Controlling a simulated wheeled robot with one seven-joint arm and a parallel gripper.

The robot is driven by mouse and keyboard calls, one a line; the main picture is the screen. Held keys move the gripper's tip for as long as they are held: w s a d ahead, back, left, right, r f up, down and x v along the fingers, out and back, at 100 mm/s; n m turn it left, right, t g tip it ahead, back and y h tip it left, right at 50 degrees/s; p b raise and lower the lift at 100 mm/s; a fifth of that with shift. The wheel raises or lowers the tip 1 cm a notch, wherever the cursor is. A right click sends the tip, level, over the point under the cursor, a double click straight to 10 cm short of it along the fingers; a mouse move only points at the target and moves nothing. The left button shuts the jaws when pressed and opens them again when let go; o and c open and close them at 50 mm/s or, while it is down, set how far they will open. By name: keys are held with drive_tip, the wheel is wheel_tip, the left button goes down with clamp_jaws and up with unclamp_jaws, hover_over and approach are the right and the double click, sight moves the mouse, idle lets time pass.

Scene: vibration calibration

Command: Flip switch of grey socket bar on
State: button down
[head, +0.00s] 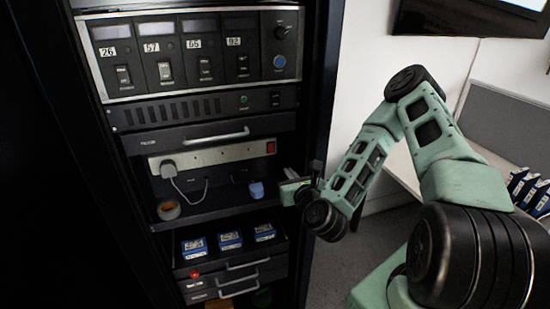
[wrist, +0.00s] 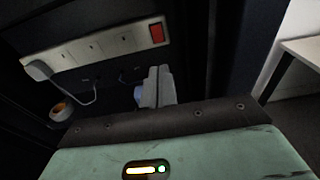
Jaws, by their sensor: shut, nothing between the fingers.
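The grey socket bar (head: 225,154) is mounted along the back of an open rack bay. It also shows in the wrist view (wrist: 105,45). Its red switch (head: 271,147) is at the right end, and it shows in the wrist view (wrist: 157,34) too. I cannot tell which way the switch is tipped. My gripper (head: 286,188) is at the right side of the bay, below and in front of the switch. In the wrist view, my gripper (wrist: 158,72) has its fingers together and empty, below the switch and apart from it in the picture.
A white plug (head: 167,169) with a cable sits in the bar's left end. A tape roll (head: 169,210) and a small blue object (head: 257,190) lie on the shelf. The rack's right frame (head: 320,120) stands close to my gripper.

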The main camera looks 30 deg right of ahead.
sight(272, 153)
drive_tip(key=b+x, duration=0.1)
drive_tip(key=b, duration=0.2)
drive_tip(key=b+x, duration=0.2)
drive_tip(key=b, duration=0.1)
drive_tip(key=b+x, duration=0.1)
drive_tip(key=b, duration=0.3)
drive_tip(key=shift+w+f, duration=0.15)
drive_tip(key=shift+f, duration=0.2)
drive_tip(key=p+x, duration=0.1)
drive_tip(key=x, duration=0.1)
drive_tip(key=p+x, duration=0.1)
drive_tip(key=x, duration=0.2)
drive_tip(key=p+x, duration=0.2)
drive_tip(key=x, duration=0.1)
drive_tip(key=shift+w+r, duration=0.15)
drive_tip(key=shift+r, duration=0.2)
drive_tip(key=shift+w+d+f, duration=0.15)
drive_tip(key=shift+w, duration=0.15)
